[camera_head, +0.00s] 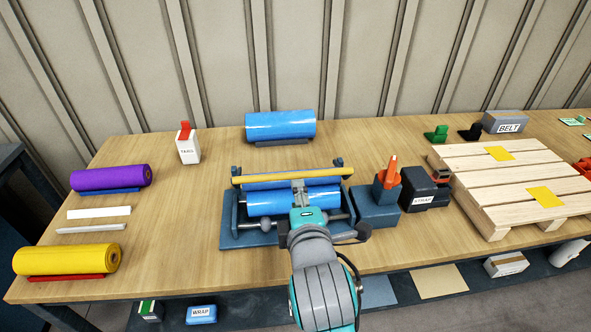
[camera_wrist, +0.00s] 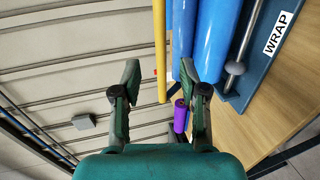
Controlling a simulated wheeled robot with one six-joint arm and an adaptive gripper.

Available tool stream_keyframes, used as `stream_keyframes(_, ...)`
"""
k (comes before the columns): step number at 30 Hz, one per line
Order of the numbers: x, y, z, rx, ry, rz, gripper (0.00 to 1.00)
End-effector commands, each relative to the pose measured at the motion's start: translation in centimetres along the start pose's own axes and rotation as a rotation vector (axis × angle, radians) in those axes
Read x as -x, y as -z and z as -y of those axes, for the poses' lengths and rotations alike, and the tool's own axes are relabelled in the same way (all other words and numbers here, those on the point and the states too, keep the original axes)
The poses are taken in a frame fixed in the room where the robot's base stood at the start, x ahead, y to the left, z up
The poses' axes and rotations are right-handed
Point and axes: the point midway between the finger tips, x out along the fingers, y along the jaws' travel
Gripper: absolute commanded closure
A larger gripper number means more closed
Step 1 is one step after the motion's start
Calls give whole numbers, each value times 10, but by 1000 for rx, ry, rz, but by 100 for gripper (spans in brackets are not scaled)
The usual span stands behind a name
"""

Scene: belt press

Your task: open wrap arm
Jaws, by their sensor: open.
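The wrap station is a dark blue frame (camera_head: 228,222) holding blue rolls (camera_head: 265,203) in the middle of the table; its WRAP label shows in the wrist view (camera_wrist: 281,35). A yellow bar (camera_head: 325,174), which looks like the wrap arm, spans the rolls along the back. My gripper (camera_head: 298,184) reaches over the rolls from the front, at about the middle of the bar. In the wrist view my gripper (camera_wrist: 159,72) is open, and the yellow bar (camera_wrist: 160,40) shows between its fingers. I cannot tell whether they touch it. My gripper and arm hide part of the station.
A blue roll (camera_head: 280,125) lies behind the station, with a TABS box (camera_head: 188,146) to the left. An orange-handled blue block (camera_head: 375,206), a dark STRAP unit (camera_head: 420,192) and a wooden pallet (camera_head: 470,175) stand close on the right.

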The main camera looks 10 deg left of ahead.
Motion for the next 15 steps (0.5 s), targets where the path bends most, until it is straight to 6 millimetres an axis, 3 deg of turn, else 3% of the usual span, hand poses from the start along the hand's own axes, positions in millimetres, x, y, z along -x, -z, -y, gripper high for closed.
stream_keyframes(15, -81, -1, 1, -1, 1, 1, 57)
